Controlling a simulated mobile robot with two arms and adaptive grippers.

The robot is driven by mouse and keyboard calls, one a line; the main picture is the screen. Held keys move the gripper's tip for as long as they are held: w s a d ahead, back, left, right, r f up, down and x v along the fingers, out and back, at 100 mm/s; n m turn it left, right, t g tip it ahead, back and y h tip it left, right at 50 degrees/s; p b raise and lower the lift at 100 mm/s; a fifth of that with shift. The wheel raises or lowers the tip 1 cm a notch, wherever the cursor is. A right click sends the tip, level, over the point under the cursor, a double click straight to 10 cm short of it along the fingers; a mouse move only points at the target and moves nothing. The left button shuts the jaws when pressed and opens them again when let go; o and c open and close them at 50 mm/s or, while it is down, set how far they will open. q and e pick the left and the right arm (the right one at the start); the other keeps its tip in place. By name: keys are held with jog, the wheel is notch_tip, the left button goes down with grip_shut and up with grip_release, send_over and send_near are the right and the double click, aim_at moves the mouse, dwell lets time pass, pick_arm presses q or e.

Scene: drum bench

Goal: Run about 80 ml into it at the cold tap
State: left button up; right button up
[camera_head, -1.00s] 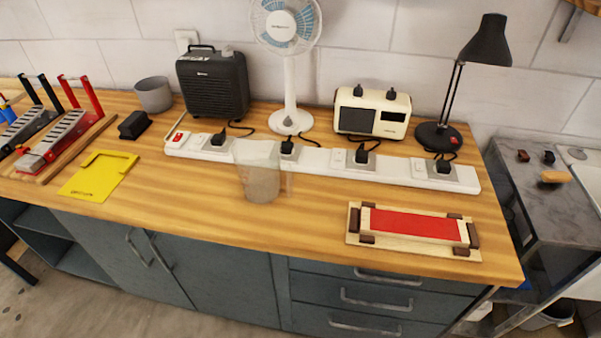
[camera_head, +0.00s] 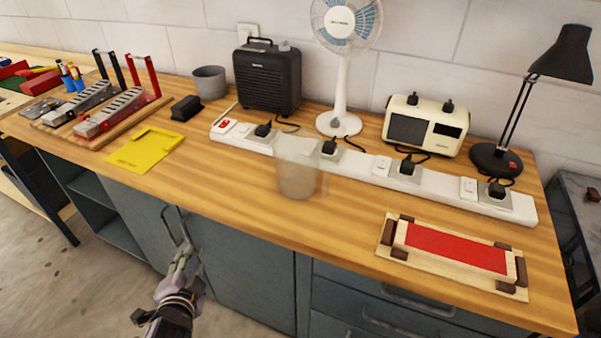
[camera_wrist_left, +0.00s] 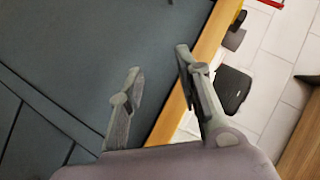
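A clear, frosted-looking beaker (camera_head: 298,168) stands upright on the wooden bench, in front of the white power strip. It looks see-through, and I cannot tell whether it holds anything. My left gripper (camera_head: 183,252) is low in the head view, in front of the grey cabinet doors and below the bench edge, left of the beaker and well apart from it. In the left wrist view its two fingers (camera_wrist_left: 160,62) are spread with nothing between them. My right gripper is not in view. No tap shows in the frames.
The power strip (camera_head: 375,170) with plugs runs behind the beaker. A fan (camera_head: 342,75), a black heater (camera_head: 268,80), a cream radio (camera_head: 426,127) and a lamp (camera_head: 560,55) stand behind. A red-topped board (camera_head: 455,248) lies right, a yellow plate (camera_head: 146,150) left. Bench between is clear.

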aim_at(325, 195)
pick_arm(q)
jog(key=w+d+r+m+t+h, duration=0.1)
jog(key=w+r+m+t, duration=0.25)
jog(key=r, duration=0.25)
jog(key=w+d+r+m+t, duration=0.1)
jog(key=w+r+m+t, duration=0.1)
jog(key=r+m, duration=0.25)
jog(key=w+d+r+m+t+h, duration=0.1)
jog(key=d+r+m+h, duration=0.3)
jog(key=m, duration=0.4)
jog(key=d+r+m+t+h, duration=0.1)
jog(key=d+r+m+h, duration=0.1)
jog(key=d+m+h, duration=0.4)
jog(key=d+f+m+g+h, duration=0.5)
jog(key=m+g, duration=0.3)
jog(key=m, duration=0.7)
jog(key=shift+h, duration=0.4)
jog(key=p+x, duration=0.5)
jog(key=x, duration=1)
jog(key=shift+w+d+f, duration=0.2)
jog(key=shift+a, duration=0.1)
jog(key=shift+c, duration=0.4)
grip_shut()
